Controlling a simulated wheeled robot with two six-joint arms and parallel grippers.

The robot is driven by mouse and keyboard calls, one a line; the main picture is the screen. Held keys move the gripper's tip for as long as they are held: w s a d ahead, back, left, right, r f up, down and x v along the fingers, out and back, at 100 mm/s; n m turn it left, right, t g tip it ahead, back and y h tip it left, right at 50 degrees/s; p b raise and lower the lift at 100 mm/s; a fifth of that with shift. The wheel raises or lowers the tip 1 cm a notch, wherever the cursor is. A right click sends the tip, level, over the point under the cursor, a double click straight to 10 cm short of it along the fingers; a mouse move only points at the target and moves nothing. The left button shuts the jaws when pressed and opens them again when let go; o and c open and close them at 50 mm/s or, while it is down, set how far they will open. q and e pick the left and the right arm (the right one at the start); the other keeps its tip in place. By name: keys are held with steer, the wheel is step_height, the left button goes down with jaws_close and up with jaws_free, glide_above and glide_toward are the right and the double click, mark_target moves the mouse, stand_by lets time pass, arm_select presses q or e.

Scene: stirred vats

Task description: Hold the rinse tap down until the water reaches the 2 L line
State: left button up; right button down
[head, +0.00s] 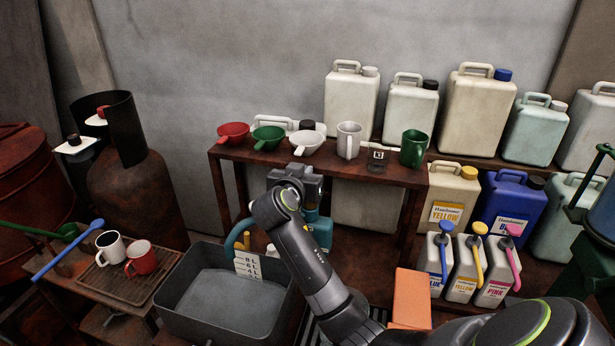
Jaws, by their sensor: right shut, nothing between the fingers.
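A grey rectangular basin (168,305) stands at the lower middle, with a pale grey surface inside that may be water. A white scale (247,266) at its right rear corner carries several litre marks. The lower marks are small, so I cannot tell how the level stands against the 2 L line. A teal part (319,232), perhaps of the tap, shows below my right gripper (308,198). That gripper is shut and empty; its fingertips are mostly hidden, and I cannot tell if it touches the tap. My left gripper is out of view.
A rusty shelf (225,154) behind holds bowls, mugs and a glass. White and blue jugs (511,208) and small pump bottles (464,275) stand right. An orange block (411,298) is right of my arm. Mugs on a tray (105,283) stand left.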

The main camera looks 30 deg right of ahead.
steer(key=b+v, duration=0.4)
steer(key=v, duration=0.6)
steer(key=shift+a, duration=0.15)
stand_by(1.3)
